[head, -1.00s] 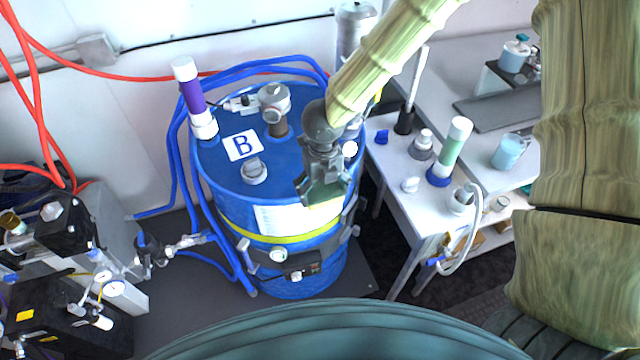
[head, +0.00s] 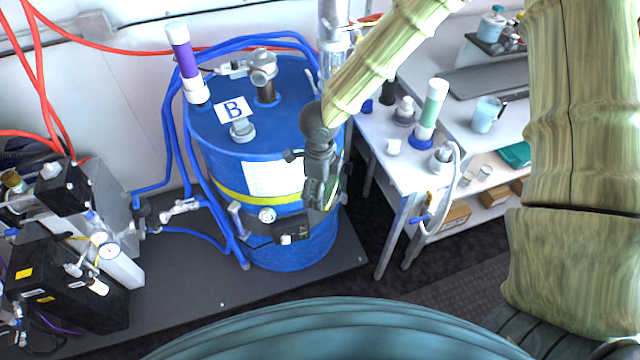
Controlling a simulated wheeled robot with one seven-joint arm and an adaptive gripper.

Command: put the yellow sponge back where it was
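I cannot make out a yellow sponge in the head view. My gripper (head: 320,198) hangs pointing down in front of the right side of the blue drum (head: 225,165) marked B. Its fingers are dark and small, with a greenish tint. I cannot tell whether they are open or shut, or whether anything is between them. My arm hides part of the drum's right side and the area behind it.
A white table (head: 400,170) right of the drum holds a green-and-white cylinder (head: 431,108) and several small fittings. A blue mug (head: 487,114) stands farther right. Black equipment (head: 65,280) is at lower left. The dark base plate (head: 190,285) has bare room in front.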

